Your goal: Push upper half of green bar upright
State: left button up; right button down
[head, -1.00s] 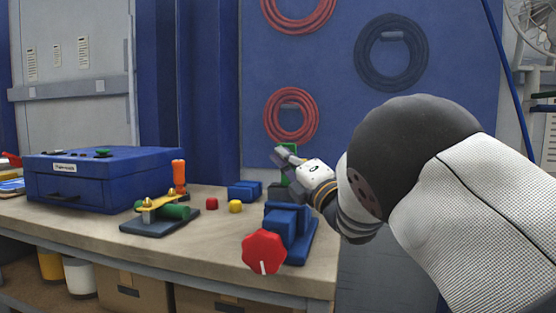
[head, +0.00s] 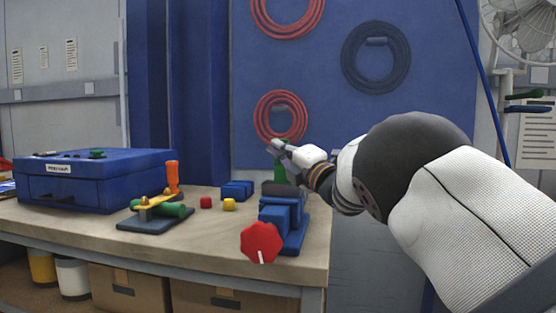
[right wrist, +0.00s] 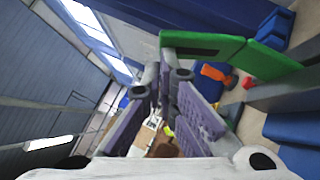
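The green bar (head: 281,173) stands behind my right gripper in the head view, partly hidden by it, near the bench's right end. In the right wrist view it shows as two green pieces, one at the top (right wrist: 203,45) and one to its right (right wrist: 272,62), with a narrow seam between them. My right gripper (head: 272,149) is level with the bar's upper part. In the right wrist view its purple-padded fingers (right wrist: 162,88) are apart with nothing between them. Their tips lie close beside the top green piece; I cannot tell whether they touch. My left gripper is not in view.
A blue block assembly with a red knob (head: 261,242) stands in front of the bar. Small red (head: 206,202) and yellow (head: 229,205) blocks, a toggle clamp (head: 158,208) and a blue box (head: 92,185) stand left. Hoses hang on the blue wall panel behind.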

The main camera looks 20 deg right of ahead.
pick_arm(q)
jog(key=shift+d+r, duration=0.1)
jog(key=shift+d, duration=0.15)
pick_arm(e)
jog(key=shift+w+d+r, duration=0.55)
jog(key=shift+w+r, duration=0.15)
jog(key=shift+r, duration=0.1)
